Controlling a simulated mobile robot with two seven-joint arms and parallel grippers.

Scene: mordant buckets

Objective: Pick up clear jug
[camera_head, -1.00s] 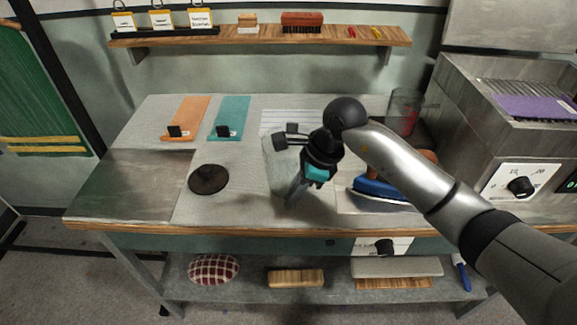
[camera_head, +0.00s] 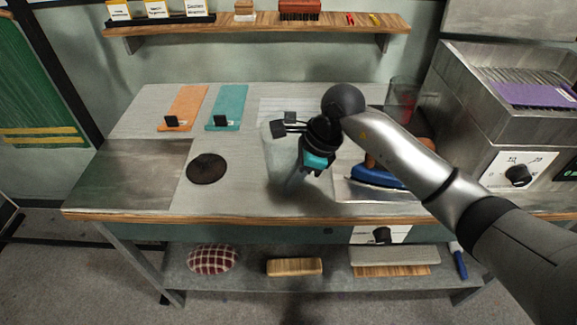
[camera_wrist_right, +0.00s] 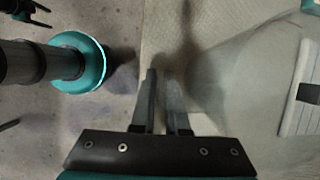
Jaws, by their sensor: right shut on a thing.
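The clear jug (camera_head: 274,152) is see-through and faint, and appears upright at the middle of the worktable. My right gripper (camera_head: 293,181) reaches down at its right side, fingers close together on its wall or handle; I cannot tell which. In the right wrist view the jug (camera_wrist_right: 225,80) is a pale, transparent shape right of the nearly closed fingers (camera_wrist_right: 159,88), and the right finger looks blurred through it. Whether its base touches the table is not clear. My left gripper is not in view.
A blue iron (camera_head: 372,178) stands close to the right of the jug, with a red-tinted clear beaker (camera_head: 402,103) behind. A dark disc (camera_head: 207,168) lies left. Orange (camera_head: 184,105) and teal (camera_head: 229,105) mats lie at the back left. A metal bath (camera_head: 480,120) bounds the right.

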